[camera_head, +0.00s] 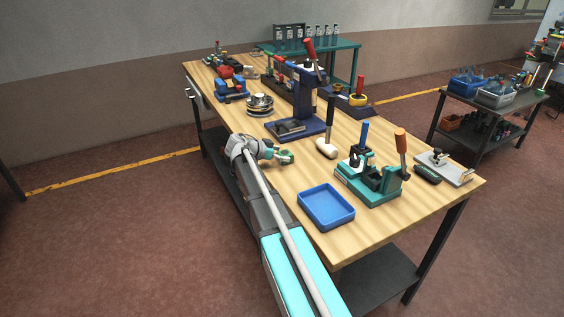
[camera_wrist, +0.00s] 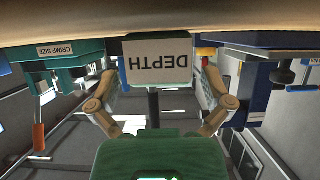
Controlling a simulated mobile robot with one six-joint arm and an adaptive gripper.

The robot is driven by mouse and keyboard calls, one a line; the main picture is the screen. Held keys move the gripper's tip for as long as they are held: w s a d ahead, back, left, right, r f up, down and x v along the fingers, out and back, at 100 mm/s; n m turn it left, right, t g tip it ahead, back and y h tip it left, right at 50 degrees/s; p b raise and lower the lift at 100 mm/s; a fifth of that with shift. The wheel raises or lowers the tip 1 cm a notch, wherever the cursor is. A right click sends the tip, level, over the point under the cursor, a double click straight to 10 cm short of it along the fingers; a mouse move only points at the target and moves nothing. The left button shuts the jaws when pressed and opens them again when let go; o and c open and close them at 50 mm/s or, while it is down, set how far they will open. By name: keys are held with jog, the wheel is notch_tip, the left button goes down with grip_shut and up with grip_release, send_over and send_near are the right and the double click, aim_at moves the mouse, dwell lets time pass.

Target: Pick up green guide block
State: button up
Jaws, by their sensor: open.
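In the wrist view, which is upside down, a block with a pale face marked DEPTH (camera_wrist: 157,62) stands on the table top ahead of my gripper (camera_wrist: 160,82). A dark green edge shows around the label; I take it for the green guide block. My two tan fingers are spread wide on either side of it, with a gap at each side. The gripper is open and empty. In the head view my gripper (camera_head: 280,155) is low over the table's near edge. A small green piece shows at its tip, but I cannot separate block from finger there.
A blue tray (camera_head: 326,207) and a green crimp fixture (camera_head: 372,184) stand to the right. Bare wooden table (camera_head: 283,181) lies between my gripper and the tray.

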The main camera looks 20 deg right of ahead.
jog(key=shift+d+f, duration=0.2)
jog(key=shift+d, duration=0.35)
jog(key=c, duration=1.3)
jog(key=shift+o, duration=0.2)
jog(key=shift+r, duration=0.1)
jog(key=shift+r+p, duration=0.9)
jog(key=s+a+r+p, duration=0.2)
jog(key=s+r+p, duration=0.9)
jog(key=s, duration=0.3)
